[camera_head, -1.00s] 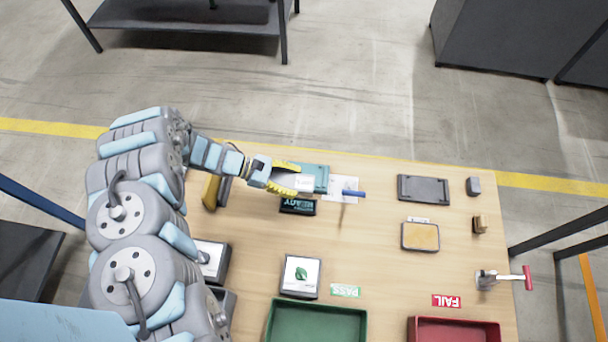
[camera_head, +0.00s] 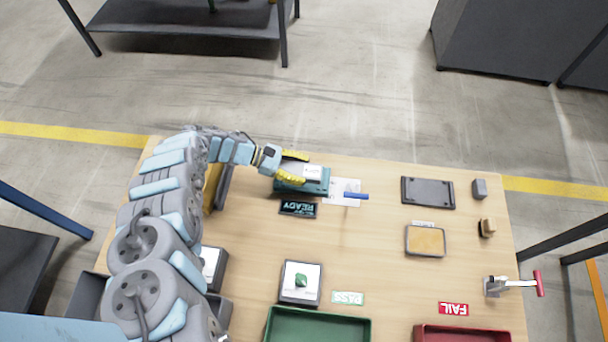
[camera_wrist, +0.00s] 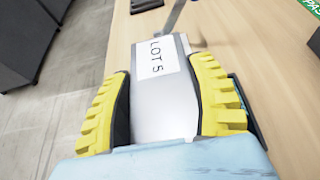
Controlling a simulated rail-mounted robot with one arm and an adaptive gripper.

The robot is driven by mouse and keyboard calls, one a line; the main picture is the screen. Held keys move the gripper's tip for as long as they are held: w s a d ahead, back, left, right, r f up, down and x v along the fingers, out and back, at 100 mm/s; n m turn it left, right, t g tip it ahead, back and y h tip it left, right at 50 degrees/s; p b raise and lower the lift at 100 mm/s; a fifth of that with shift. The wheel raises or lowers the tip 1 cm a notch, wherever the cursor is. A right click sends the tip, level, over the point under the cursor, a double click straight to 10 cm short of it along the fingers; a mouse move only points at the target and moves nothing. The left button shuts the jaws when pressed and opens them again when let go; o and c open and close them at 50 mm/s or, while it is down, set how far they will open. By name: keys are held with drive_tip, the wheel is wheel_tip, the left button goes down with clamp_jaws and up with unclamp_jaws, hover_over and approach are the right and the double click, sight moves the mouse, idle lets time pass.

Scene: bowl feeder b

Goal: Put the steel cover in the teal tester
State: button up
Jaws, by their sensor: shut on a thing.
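My gripper (camera_head: 291,167) has yellow ribbed fingers and is shut on the steel cover. The steel cover (camera_wrist: 165,105) is a grey metal piece with a white "LOT 5" label, gripped between the fingers in the wrist view. In the head view the cover (camera_head: 312,172) shows above the teal tester, its label facing up. The teal tester (camera_head: 318,187) lies at the back left of the table, with a dark "READY" display (camera_head: 298,208) at its front. I cannot tell whether the cover touches the tester; the fingers hide part of both.
A white sheet with a blue pen (camera_head: 355,196) lies right of the tester. A dark plate (camera_head: 428,193), an orange-topped pad (camera_head: 425,241) and a red-handled clamp (camera_head: 512,284) stand farther right. Green (camera_head: 318,313) and red (camera_head: 462,332) trays are at the front.

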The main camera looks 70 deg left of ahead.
sight(304, 170)
drive_tip(key=shift+w+a+f+b, duration=0.15)
drive_tip(key=shift+f+b, duration=0.2)
drive_tip(key=shift+f, duration=0.1)
drive_tip(key=shift+w+a+f+b, duration=0.15)
drive_tip(key=shift+f+b, duration=0.15)
drive_tip(key=shift+f, duration=0.1)
drive_tip(key=shift+w+a+f+b, duration=0.15)
drive_tip(key=shift+w+a+b, duration=0.1)
drive_tip(key=shift+a+b, duration=0.1)
drive_tip(key=shift+f, duration=0.1)
drive_tip(key=shift+f+b, duration=0.2)
drive_tip(key=shift+b, duration=0.1)
wheel_tip(304, 170, down, 3)
drive_tip(key=b, duration=0.2)
drive_tip(key=shift+a+f+b, duration=0.1)
drive_tip(key=shift+b, duration=0.25)
drive_tip(key=shift+w, duration=0.1)
